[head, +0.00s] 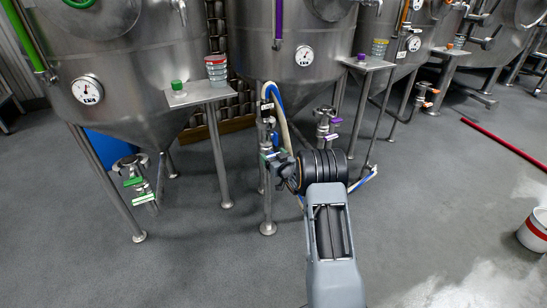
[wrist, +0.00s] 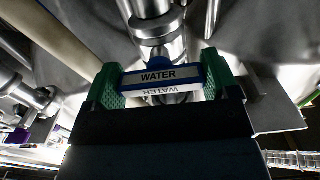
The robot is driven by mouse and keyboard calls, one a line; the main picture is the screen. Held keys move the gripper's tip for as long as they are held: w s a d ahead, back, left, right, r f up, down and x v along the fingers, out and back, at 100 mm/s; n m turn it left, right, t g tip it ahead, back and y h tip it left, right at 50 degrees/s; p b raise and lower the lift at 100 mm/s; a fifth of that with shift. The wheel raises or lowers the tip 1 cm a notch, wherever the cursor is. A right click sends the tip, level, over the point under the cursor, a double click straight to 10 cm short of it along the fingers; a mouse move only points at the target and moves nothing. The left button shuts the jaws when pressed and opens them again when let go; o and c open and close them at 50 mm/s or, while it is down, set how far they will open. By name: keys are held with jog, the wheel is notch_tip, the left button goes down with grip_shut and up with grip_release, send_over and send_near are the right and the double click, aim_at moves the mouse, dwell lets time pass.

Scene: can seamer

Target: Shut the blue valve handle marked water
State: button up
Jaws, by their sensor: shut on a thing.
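The blue valve handle (wrist: 162,76) carries a pale label reading WATER in the wrist view. A second WATER label shows mirrored or upside down just below it. The handle lies crosswise between the green finger pads of my gripper (wrist: 161,84), which is shut on it, one pad at each end. Steel pipework rises behind the handle. In the head view my gripper (head: 274,160) is at the upright steel pipe (head: 265,130) below the middle tank. There the handle is mostly hidden by my gripper and too small to read.
A white and blue hose (head: 282,105) loops beside the pipe. Green handles (head: 143,198) are at left, purple handles (head: 331,136) at right. A tank leg (head: 267,205) stands close by. A white bucket (head: 535,230) and red pole (head: 505,146) are at far right. The front floor is clear.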

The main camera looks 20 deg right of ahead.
jog(key=o, duration=0.8)
jog(key=shift+s, duration=0.1)
jog(key=s+d+p, duration=0.1)
jog(key=s+p, duration=0.2)
jog(key=s, duration=1)
jog(key=shift+s+d, duration=0.25)
jog(key=shift+d, duration=0.05)
